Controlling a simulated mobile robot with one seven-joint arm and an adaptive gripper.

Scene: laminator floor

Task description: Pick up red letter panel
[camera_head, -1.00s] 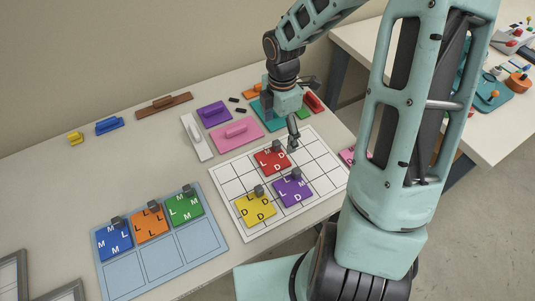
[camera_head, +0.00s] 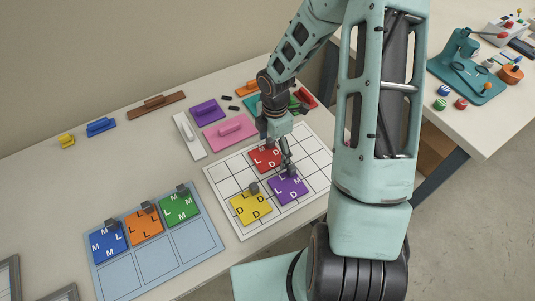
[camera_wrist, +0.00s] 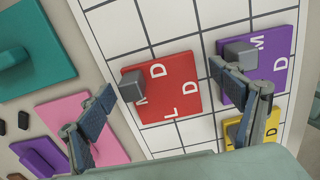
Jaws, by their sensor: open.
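The red letter panel (camera_head: 265,158) lies on the white gridded board (camera_head: 233,187), with white letters and a grey block handle near its edge. In the wrist view the red panel (camera_wrist: 172,88) sits between the two fingers, its grey handle at its upper left. My gripper (camera_head: 284,150) is just above the board at the red panel's right side. In the wrist view my gripper (camera_wrist: 172,90) has its fingers spread wide with nothing between them at their height. The purple panel (camera_head: 288,188) and yellow panel (camera_head: 250,208) lie nearby on the same board.
A blue tray (camera_head: 157,262) at the lower left holds blue, orange and green panels. Pink, purple and teal handled plates stand behind the board. The right finger is close to the purple panel's grey handle (camera_wrist: 241,54). A second table (camera_head: 480,130) is at the right.

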